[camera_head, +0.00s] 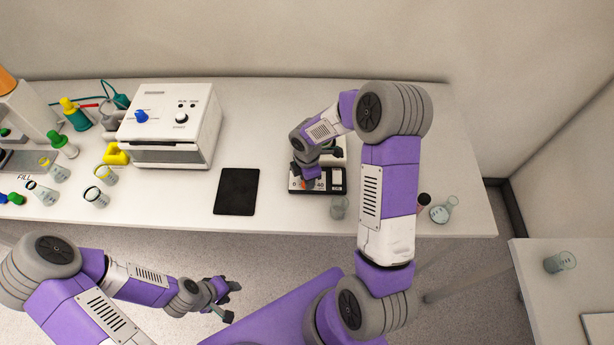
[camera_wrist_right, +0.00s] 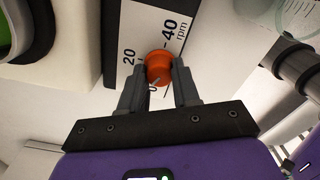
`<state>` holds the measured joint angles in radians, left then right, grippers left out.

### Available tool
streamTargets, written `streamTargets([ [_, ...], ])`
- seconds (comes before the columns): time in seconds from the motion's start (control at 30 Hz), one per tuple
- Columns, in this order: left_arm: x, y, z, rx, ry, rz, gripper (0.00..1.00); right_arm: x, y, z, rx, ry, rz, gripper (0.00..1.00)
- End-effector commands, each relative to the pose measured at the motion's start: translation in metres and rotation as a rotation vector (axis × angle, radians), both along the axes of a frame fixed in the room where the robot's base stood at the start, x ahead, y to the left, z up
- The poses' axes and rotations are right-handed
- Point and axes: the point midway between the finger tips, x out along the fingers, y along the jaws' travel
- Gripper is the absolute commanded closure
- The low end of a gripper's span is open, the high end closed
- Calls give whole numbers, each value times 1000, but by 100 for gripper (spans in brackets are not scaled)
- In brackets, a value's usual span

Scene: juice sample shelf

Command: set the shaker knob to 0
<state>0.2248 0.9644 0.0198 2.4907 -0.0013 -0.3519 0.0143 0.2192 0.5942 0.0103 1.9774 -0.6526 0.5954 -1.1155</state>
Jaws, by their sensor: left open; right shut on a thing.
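My left gripper (camera_head: 226,298) is open and empty, in front of the bench.
A black tablet (camera_head: 237,191) lies left of the shaker. A glass beaker (camera_head: 339,208) stands close to the shaker's front, and a flask (camera_head: 441,212) is to the right. A white box device (camera_head: 171,125) and several bottles and beakers stand on the left.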

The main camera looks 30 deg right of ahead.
Motion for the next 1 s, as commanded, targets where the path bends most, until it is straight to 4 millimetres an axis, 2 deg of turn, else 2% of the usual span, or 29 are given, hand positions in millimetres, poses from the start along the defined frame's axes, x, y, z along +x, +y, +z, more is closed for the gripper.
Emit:
streamTargets([
  [0.2, 0, 0, 10, 0, 0, 0, 57, 0, -1, 1, -1, 1, 187, 99],
  [0.5, 0, 0, 18, 0, 0, 0, 57, -1, -1, 1, -1, 1, 380, 99],
  [1.0, 0, 0, 22, 0, 0, 0, 57, 0, -1, 0, -2, 0, 481, 99],
])
